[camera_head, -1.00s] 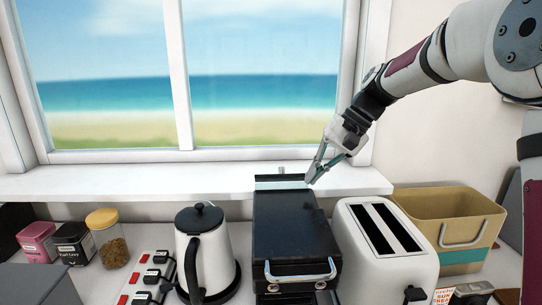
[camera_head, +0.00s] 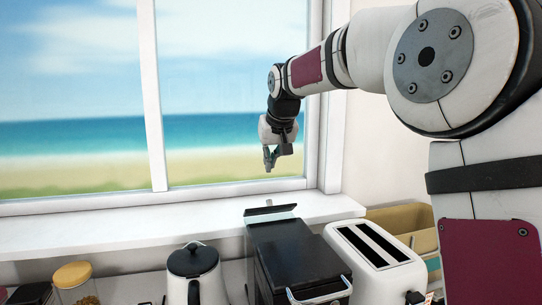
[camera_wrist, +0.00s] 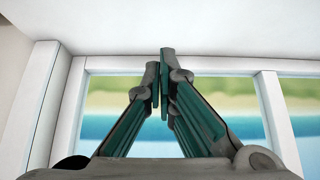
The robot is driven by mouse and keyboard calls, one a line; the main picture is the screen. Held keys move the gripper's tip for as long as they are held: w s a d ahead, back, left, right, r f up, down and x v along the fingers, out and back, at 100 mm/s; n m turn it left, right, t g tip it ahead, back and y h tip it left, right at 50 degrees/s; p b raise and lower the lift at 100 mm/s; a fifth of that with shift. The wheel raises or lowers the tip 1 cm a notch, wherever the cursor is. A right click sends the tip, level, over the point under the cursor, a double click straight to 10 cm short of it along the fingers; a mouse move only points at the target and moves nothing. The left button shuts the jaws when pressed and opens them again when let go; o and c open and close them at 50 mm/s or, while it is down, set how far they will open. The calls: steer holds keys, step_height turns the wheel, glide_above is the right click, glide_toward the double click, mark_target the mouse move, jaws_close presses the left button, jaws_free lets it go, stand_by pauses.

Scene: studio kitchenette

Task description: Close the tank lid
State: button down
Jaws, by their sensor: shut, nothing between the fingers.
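The tank lid (camera_head: 271,210) is a narrow dark flap at the rear top of a black appliance (camera_head: 285,250). It looks tilted up from the top, though its exact angle is hard to tell. My gripper (camera_head: 270,166) hangs above and behind the appliance, in front of the window, apart from the lid. Its fingers point down and are closed together with nothing between them. In the wrist view my gripper (camera_wrist: 161,85) shows its two green-lined fingers close together. The lid does not show in that view.
A white toaster (camera_head: 375,260) stands right of the appliance, with a tan bin (camera_head: 405,222) behind it. A kettle (camera_head: 193,265) stands to the left. The windowsill (camera_head: 130,235) behind is clear. My arm covers the right side.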

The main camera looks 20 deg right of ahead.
mark_target(271, 200)
steer(key=f, duration=0.2)
steer(key=f+p, duration=0.1)
steer(key=f, duration=0.3)
steer(key=shift+w+f, duration=0.2)
steer(key=shift+w, duration=0.1)
steer(key=shift+s+f+p, duration=0.25)
steer(key=shift+f+p, duration=0.05)
steer(key=shift+f, duration=0.15)
steer(key=shift+s+b, duration=0.1)
steer(key=shift+b, duration=0.45)
steer(key=shift+t, duration=0.3)
